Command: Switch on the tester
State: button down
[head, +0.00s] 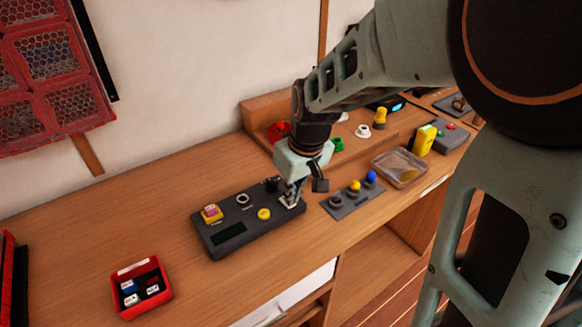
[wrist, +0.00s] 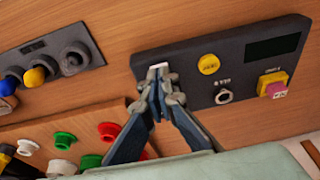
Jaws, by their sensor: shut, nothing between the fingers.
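The tester is a dark grey box (head: 238,240) on the wooden bench; it also shows in the wrist view (wrist: 200,122). It carries a dark blank screen (head: 228,234), a yellow block with a pinkish-red button (head: 211,212), a round socket (head: 243,199) and a round yellow button (head: 264,214). A black knob (head: 272,184) shows near its back edge in the head view. My gripper (head: 291,203) is shut and empty, pointing down at the tester's right end. In the wrist view its fingertips (wrist: 157,74) cover that end, beside a small pale patch; contact cannot be told.
A grey plate with coloured knobs (head: 350,202) lies right of the tester. A clear tray (head: 400,168), a yellow device (head: 424,140) and coloured caps (head: 363,131) stand behind. A red box (head: 141,288) sits at front left.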

jog(key=shift+f, duration=0.2)
jog(key=shift+s+d+f+b, duration=0.15)
jog(key=shift+s+f+b, duration=0.05)
jog(key=shift+f+b, duration=0.35)
jog(key=shift+r, duration=0.2)
jog(key=shift+w, duration=0.1)
jog(key=shift+w+a+r+p, duration=0.3)
jog(key=shift+w+a+p, duration=0.15)
jog(key=shift+w, duration=0.05)
jog(key=shift+r, duration=0.1)
